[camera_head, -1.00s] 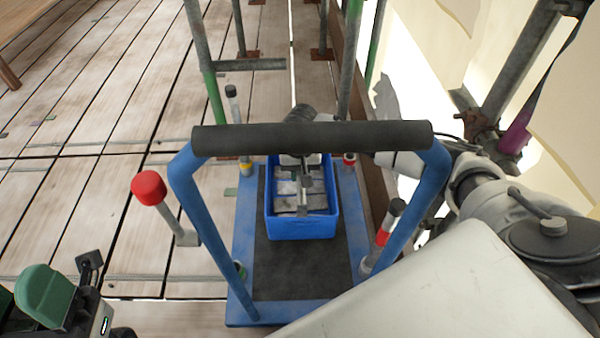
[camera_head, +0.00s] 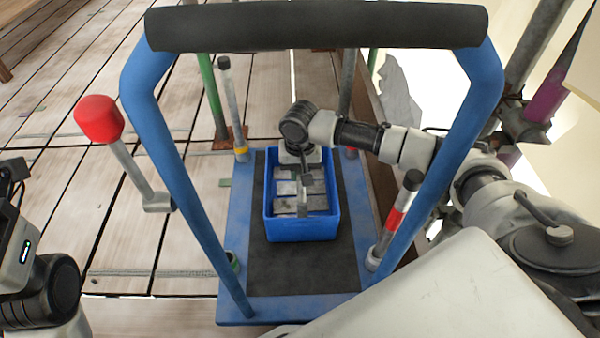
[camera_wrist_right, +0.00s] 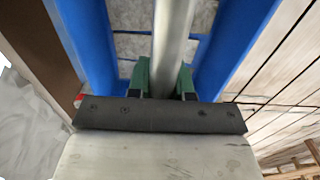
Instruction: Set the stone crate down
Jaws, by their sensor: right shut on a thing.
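The stone crate is a blue open box (camera_head: 302,230) holding flat grey stone pieces, with a grey bar handle across it. In the head view it is over the black mat (camera_head: 300,278) of a blue trolley (camera_head: 236,312). I cannot tell if its base touches the mat. My right gripper (camera_head: 305,178) reaches down from above and is shut on the bar handle. The right wrist view shows the green fingers (camera_wrist_right: 160,80) on both sides of the bar (camera_wrist_right: 172,40), with blue crate walls beyond. My left arm shows at the left edge; its fingers are out of frame.
The trolley's blue frame with a black push bar (camera_head: 315,27) rises between me and the crate. Posts stand at its corners, one red-banded (camera_head: 396,218). A red knob (camera_head: 99,117) sticks out left. Scaffold poles stand behind and right. Plank floor (camera_head: 120,235) lies open at left.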

